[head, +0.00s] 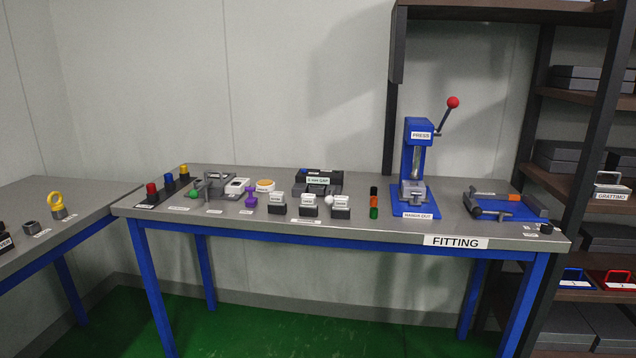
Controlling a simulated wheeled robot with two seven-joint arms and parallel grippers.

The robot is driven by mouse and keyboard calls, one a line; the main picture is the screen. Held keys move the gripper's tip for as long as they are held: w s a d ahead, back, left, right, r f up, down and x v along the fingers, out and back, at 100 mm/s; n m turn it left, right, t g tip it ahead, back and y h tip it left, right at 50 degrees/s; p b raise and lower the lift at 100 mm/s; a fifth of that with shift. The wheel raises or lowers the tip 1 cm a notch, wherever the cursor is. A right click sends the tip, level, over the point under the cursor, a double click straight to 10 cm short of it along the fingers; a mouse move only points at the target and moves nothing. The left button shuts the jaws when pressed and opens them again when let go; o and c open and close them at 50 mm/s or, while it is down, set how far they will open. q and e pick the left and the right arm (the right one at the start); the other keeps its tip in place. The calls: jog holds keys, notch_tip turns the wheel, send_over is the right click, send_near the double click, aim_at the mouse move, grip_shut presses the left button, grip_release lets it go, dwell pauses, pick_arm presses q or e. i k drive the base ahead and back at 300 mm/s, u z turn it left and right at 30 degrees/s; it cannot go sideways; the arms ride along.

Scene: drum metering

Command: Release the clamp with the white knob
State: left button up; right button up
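A small white round knob (328,200) shows near the middle of the table, just in front of a dark block (318,182) with a gap label. What the white knob is fixed to is too small to tell. A grey clamp-like device (214,184) stands at the left of the table, with a green knob (193,194) at its left side. A blue fixture (524,209) with grey parts and an orange-ended bar lies at the right; I see no white knob on it. Neither of my grippers is in view.
The grey FITTING table (380,226) also holds a blue press (416,160) with a red-ball lever, several small labelled blocks, and colored posts at the left end. A second table (30,240) is at left. Dark shelves (590,95) stand at right. Green floor in front is clear.

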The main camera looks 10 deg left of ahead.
aim_at(329, 200)
jog(key=u, duration=0.4)
jog(key=k, duration=0.5)
jog(key=u, duration=1.1)
jog(key=i, duration=0.6)
jog(key=z, duration=0.75)
jog(key=i, duration=0.75)
jog(key=z, duration=0.75)
